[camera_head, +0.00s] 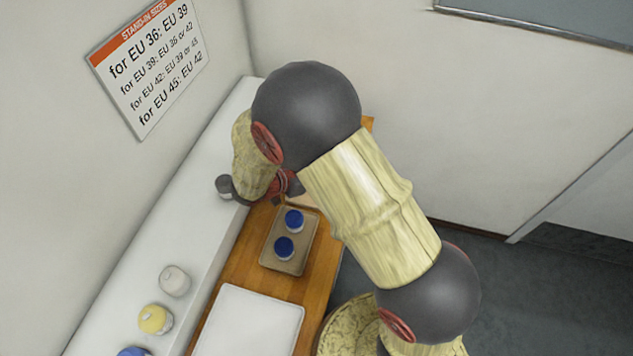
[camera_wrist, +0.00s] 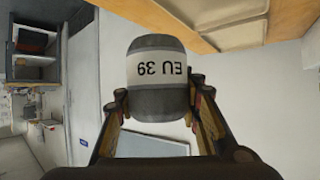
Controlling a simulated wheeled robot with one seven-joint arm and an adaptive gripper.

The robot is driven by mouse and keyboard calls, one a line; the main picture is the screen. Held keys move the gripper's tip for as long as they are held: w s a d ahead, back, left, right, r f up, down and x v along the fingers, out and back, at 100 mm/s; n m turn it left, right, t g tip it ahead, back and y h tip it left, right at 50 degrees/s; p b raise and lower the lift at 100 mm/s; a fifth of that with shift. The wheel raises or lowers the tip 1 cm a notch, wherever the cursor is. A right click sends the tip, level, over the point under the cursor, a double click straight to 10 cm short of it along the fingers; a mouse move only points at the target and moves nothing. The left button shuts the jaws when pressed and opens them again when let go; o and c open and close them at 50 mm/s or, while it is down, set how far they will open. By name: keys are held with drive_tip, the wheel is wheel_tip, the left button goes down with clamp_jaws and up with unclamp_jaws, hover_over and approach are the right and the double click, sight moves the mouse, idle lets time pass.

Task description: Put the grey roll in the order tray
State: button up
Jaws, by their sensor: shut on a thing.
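The grey roll (camera_wrist: 160,102) has a pale band with the upside-down print "EU 39" in the wrist view. My gripper (camera_wrist: 158,95) is shut on it, with a finger on each side. In the head view the grey roll (camera_head: 223,186) shows at the end of my gripper (camera_head: 232,188), by the white ledge's edge at the far end. A brown tray (camera_head: 268,257) holding two blue rolls and an empty white tray (camera_head: 249,322) lie on the wooden table. No label shows which one is the order tray.
The white ledge (camera_head: 215,218) along the left wall carries a whitish roll (camera_head: 174,281), a yellow roll (camera_head: 155,319) and a blue roll (camera_head: 134,352). A size sign (camera_head: 150,65) hangs above it. My arm hides part of the wooden table (camera_head: 237,267).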

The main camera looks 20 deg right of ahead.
drive_tip(key=w+f, duration=0.1)
drive_tip(key=w+a+f, duration=0.1)
drive_tip(key=f, duration=0.1)
drive_tip(key=w+f+b, duration=0.1)
drive_tip(key=shift+a+f, duration=0.2)
drive_tip(key=shift+a, duration=0.1)
drive_tip(key=f+b, duration=0.1)
drive_tip(key=f, duration=0.3)
drive_tip(key=shift+w+a+b, duration=0.15)
drive_tip(key=shift+w+b, duration=0.05)
drive_tip(key=shift+b, duration=0.2)
drive_tip(key=shift+r, duration=0.15)
drive_tip(key=o, duration=1.4)
drive_tip(key=shift+c, duration=0.2)
